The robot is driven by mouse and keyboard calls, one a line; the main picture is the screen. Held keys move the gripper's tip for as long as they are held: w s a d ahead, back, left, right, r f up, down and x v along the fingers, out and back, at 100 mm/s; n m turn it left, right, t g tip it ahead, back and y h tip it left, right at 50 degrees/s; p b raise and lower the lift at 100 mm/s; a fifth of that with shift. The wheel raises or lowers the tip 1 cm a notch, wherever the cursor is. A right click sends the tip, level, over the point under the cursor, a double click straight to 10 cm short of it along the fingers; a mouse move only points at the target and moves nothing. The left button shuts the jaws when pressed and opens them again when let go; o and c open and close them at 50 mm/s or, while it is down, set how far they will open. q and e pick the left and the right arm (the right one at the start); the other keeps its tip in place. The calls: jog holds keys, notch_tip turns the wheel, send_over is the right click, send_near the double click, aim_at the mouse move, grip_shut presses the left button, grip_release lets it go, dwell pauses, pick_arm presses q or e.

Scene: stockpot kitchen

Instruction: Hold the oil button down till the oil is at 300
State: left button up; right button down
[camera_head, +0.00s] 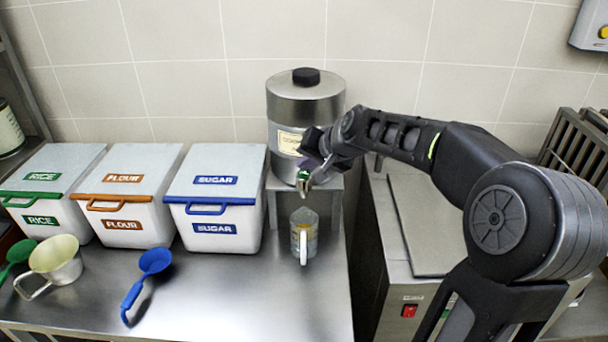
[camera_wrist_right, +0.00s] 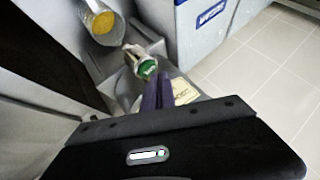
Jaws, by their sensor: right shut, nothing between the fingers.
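The steel oil dispenser (camera_head: 300,105) with a black lid knob stands on a small metal stand at the back. Its tap has a green button (camera_head: 303,176), which also shows in the right wrist view (camera_wrist_right: 147,67). A clear measuring jug (camera_head: 304,226) stands below the tap; in the right wrist view yellow oil (camera_wrist_right: 100,20) shows in it. I cannot read its level. My right gripper (camera_head: 311,166) is shut and empty, its purple fingertips (camera_wrist_right: 159,84) right at the green button. I cannot tell whether they press it. My left gripper is out of view.
White rice (camera_head: 45,190), flour (camera_head: 130,195) and sugar (camera_head: 215,200) bins stand left of the dispenser. A steel unit with a red switch (camera_head: 409,311) stands right.

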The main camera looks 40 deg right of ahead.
aim_at(306, 175)
jog(key=shift+f+b, duration=0.5)
jog(key=shift+f, duration=0.15)
dwell(0.7)
jog(key=shift+r, duration=0.1)
dwell(0.5)
jog(key=shift+r+p, duration=0.75)
jog(key=shift+r, duration=0.15)
notch_tip(306, 175, up, 5)
jog(key=p, duration=0.4)
dwell(0.4)
